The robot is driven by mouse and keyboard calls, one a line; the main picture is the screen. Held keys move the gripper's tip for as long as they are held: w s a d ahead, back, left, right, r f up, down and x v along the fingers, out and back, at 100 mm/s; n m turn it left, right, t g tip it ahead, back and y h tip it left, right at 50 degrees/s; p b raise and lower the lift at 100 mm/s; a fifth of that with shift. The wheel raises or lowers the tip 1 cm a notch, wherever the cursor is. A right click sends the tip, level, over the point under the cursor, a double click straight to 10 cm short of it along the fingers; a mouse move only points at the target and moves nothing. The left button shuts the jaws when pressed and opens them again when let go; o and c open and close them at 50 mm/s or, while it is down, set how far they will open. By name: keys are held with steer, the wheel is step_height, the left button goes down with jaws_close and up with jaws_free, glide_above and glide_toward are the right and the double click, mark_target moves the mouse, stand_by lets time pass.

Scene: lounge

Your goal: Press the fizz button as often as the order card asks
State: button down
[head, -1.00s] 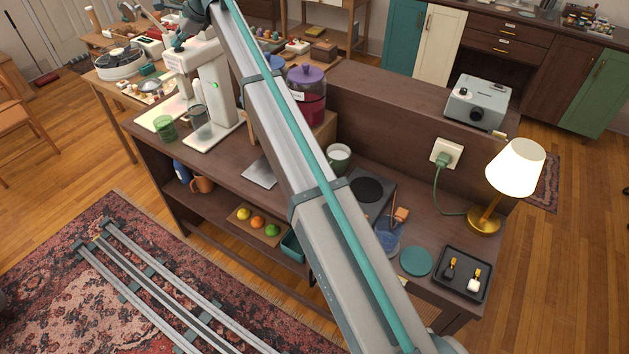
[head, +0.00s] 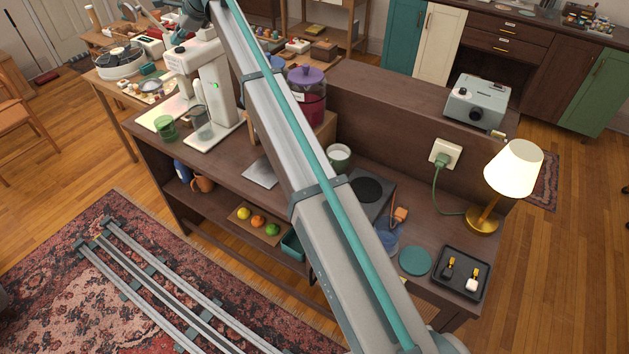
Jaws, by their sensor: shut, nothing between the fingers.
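The white drink machine (head: 222,98) with a small green light stands at the left end of the dark counter. A grey cup (head: 200,115) is under its head and a green glass (head: 165,127) stands to the left. My gripper (head: 178,39) shows small at the top left, just above the machine's top. It is shut and empty. I cannot tell whether it touches the machine. I cannot make out the fizz button or the order card.
My arm crosses the counter diagonally and hides part of it. A purple-lidded jar (head: 307,88), a white mug (head: 339,157), a lit lamp (head: 513,168) and a black tray (head: 461,273) stand along the counter. A grey projector (head: 477,101) sits on the back ledge.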

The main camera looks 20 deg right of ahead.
mark_target(181, 49)
steer(key=shift+r+p, duration=1.8)
steer(key=shift+r, duration=1.15)
steer(key=shift+f, duration=0.1)
